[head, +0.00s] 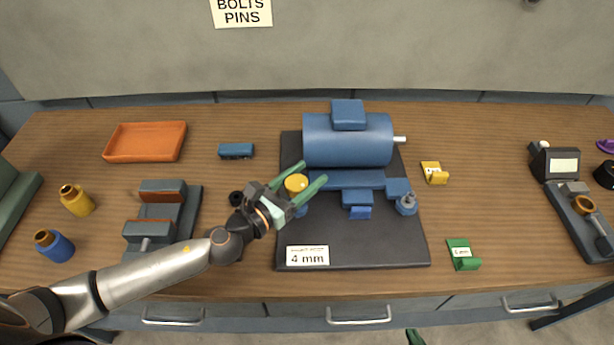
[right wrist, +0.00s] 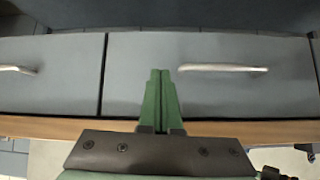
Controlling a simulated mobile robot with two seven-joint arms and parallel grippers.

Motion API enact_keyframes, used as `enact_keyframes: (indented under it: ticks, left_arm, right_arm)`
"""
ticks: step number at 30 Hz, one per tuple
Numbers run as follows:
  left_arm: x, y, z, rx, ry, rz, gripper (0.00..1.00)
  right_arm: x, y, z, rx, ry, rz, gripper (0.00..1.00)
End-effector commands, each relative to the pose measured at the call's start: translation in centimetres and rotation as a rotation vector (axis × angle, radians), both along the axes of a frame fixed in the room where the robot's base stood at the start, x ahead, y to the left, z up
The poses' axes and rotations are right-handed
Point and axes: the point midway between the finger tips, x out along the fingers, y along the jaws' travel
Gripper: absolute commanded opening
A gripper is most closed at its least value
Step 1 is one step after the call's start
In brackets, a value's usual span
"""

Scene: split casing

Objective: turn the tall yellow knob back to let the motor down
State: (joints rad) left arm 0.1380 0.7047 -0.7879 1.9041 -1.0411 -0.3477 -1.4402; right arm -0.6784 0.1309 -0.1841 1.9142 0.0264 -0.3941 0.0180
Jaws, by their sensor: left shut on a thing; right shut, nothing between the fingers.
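The blue motor (head: 347,140) sits on a blue base over a black mat (head: 390,245) in the head view, with its silver shaft pointing right. The yellow knob (head: 296,183) is at the base's left side. My left gripper (head: 306,178) is shut on the knob, its green fingers on either side of it. The knob's lower part is partly hidden by the gripper. My right gripper (right wrist: 161,100) is shut and empty, in front of the drawers in the right wrist view; a green tip shows at the head view's bottom edge.
A 4 mm card (head: 307,255) lies on the mat's front edge. A grey vise (head: 160,215), orange tray (head: 146,142), and yellow (head: 76,200) and blue (head: 54,246) bottles stand left. Yellow (head: 434,173) and green (head: 463,255) tagged pieces lie right, with bare wood around them.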

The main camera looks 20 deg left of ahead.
Motion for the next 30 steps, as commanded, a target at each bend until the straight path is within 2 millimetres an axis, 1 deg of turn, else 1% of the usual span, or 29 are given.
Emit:
enact_keyframes:
  ticks: [1,5,21,30]
  left_arm:
    - [0.4,0.1,1.0,-0.006,-0.018,0.040,0.04]
    - [0.5,0.3,1.1,-0.002,-0.017,0.145,0.04]
    - [0.7,1.7,1.0,0.028,-0.006,0.655,0.04]
    - [0.5,2.4,1.0,0.047,-0.001,0.880,0.04]
  right_arm:
    - [0.0,0.0,0.0,0.000,0.000,0.000,0.00]
    - [0.0,0.0,0.1,0.000,0.000,0.000,0.00]
    - [0.0,0.0,0.2,0.000,0.001,0.000,0.00]
    - [0.0,0.0,0.2,0.000,0.001,0.000,0.00]
